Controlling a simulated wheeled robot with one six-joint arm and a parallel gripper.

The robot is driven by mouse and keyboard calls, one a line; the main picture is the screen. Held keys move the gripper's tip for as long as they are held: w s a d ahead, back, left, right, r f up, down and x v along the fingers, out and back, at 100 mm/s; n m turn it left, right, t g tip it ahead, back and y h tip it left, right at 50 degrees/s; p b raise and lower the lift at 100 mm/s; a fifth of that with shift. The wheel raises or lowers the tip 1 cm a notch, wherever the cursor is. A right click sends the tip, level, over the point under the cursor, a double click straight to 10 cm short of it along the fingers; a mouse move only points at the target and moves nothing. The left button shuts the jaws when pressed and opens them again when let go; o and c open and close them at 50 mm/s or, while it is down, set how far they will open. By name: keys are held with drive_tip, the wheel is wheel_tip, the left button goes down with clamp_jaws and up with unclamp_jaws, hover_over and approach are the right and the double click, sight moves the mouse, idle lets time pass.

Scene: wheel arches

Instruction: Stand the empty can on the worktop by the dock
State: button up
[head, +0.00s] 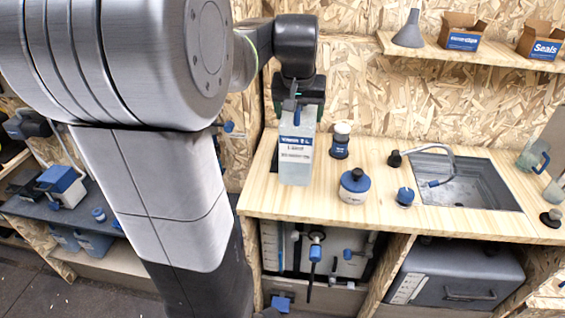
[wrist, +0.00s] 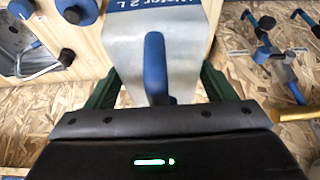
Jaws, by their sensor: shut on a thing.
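The can (head: 294,165) is a pale grey, box-shaped canister with a blue and white label. It hangs upright, or nearly so, at the left end of the wooden worktop (head: 330,198). I cannot tell whether its base touches the top. My gripper (head: 298,112) is shut on it from above. In the wrist view, the can (wrist: 190,50) and its blue handle (wrist: 155,65) lie between the green fingers of my gripper (wrist: 158,92). Its label there reads "Water 2 L". A dark opening shows beside the can; I cannot tell if it is the dock. Whether the can is empty does not show.
A dark blue-labelled jar (head: 340,147), a white pot with a blue lid (head: 354,188) and a small blue-topped item (head: 405,197) stand right of the can. A sink (head: 470,185) with a tap fills the right part. A shelf (head: 480,56) with boxes hangs above.

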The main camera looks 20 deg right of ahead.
sight(297, 111)
wheel_tip(297, 111, down, 8)
drive_tip(key=shift+f, duration=0.25)
drive_tip(key=shift+f, duration=0.25)
drive_tip(key=o, duration=1.4)
drive_tip(key=shift+r, duration=0.1)
drive_tip(key=shift+c, duration=0.2)
drive_tip(key=v, duration=1.2)
drive_tip(key=shift+w+r, duration=0.15)
drive_tip(key=shift+r, duration=0.05)
